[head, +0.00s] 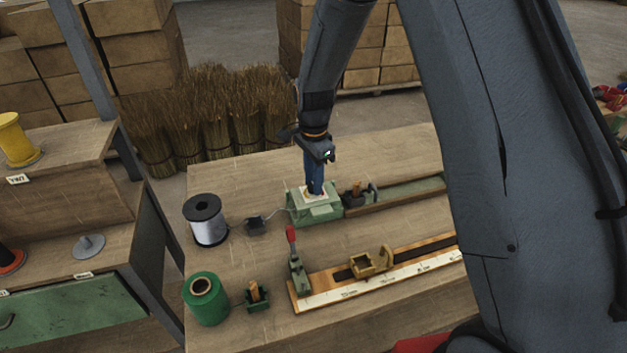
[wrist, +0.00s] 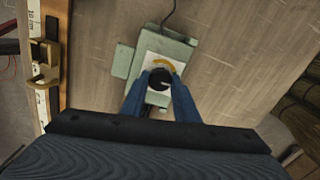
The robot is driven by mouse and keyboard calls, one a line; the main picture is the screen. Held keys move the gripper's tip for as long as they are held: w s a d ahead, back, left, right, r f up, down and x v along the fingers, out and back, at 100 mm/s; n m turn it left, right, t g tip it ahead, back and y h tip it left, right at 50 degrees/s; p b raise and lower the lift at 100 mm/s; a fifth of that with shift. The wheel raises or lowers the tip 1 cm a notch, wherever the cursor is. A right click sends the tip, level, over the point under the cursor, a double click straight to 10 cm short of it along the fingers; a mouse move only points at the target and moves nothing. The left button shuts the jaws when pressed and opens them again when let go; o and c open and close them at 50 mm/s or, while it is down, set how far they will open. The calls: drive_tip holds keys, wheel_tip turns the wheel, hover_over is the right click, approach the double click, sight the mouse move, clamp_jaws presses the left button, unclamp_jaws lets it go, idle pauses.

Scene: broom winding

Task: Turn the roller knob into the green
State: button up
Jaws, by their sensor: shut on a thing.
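The black roller knob (wrist: 159,79) sits on the white dial plate of a pale green box (wrist: 124,61). A yellow-orange arc shows on the plate beside the knob in the wrist view; I cannot make out a green zone. My gripper (wrist: 163,86) points down over the box with its blue fingers on either side of the knob, shut on it. In the head view my gripper (head: 314,190) stands on top of the green box (head: 312,213) and hides most of the dial. A pale mark shows on the knob's top.
A wire spool (head: 205,220) and a green spool (head: 206,298) stand on the bench's left side. A ruler board with a red-handled lever (head: 291,236) and a brass stop (head: 370,262) lies in front. Broom bundles (head: 210,115) stand behind the bench.

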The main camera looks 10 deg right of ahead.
drive_tip(key=shift+w+r, duration=0.1)
drive_tip(key=o, duration=1.1)
drive_tip(key=shift+c, duration=0.2)
drive_tip(key=shift+r+b, duration=1.15)
drive_tip(key=shift+r, duration=2.7)
